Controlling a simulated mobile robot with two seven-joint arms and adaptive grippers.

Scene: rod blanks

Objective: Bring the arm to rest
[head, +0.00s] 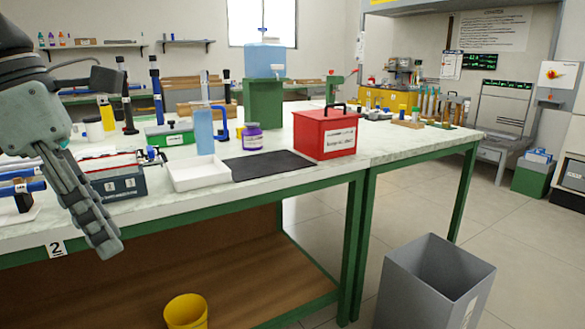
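My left arm comes in from the upper left of the head view. Its gripper (108,245) hangs tilted down and to the right, in front of the near edge of the workbench (215,215). Its two grey ribbed fingers lie close along each other and look shut, with nothing seen between them. The gripper hides part of the bench's left end. My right gripper is not in view.
A grey bin (430,285) and a yellow bucket (186,312) stand low in front.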

